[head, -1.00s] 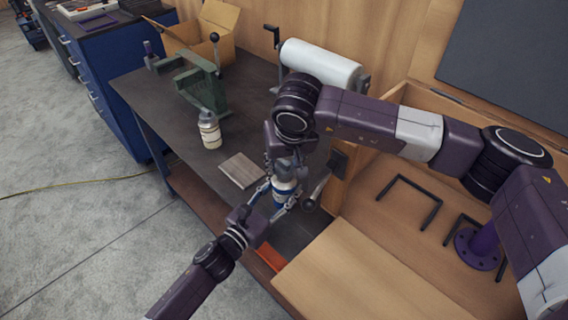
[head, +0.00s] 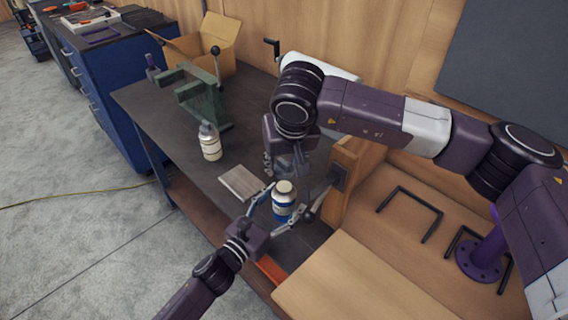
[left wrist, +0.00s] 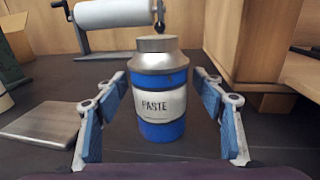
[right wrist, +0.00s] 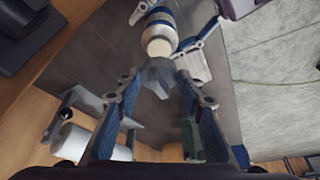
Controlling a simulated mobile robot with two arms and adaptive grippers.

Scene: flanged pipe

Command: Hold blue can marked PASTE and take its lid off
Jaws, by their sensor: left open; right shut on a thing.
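The blue can marked PASTE (left wrist: 160,108) stands upright on the dark bench, with a blue body, a white label and a silver shoulder. It also shows in the head view (head: 284,208), with a pale round top. My left gripper (head: 296,203) is open, its fingers on either side of the can with gaps between. My right gripper (right wrist: 158,80) is shut on a grey faceted piece, seemingly the lid (right wrist: 157,77), apart from the can's pale top (right wrist: 160,48). In the head view my right gripper (head: 288,168) is above and behind the can, partly hidden by its arm.
A flat grey-brown block (head: 240,182) lies left of the can. A cream bottle (head: 209,142), a green vise (head: 204,100) and a cardboard box (head: 212,45) stand farther back. A white roll (left wrist: 112,14) is behind. A wooden panel (head: 345,165) stands close on the right.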

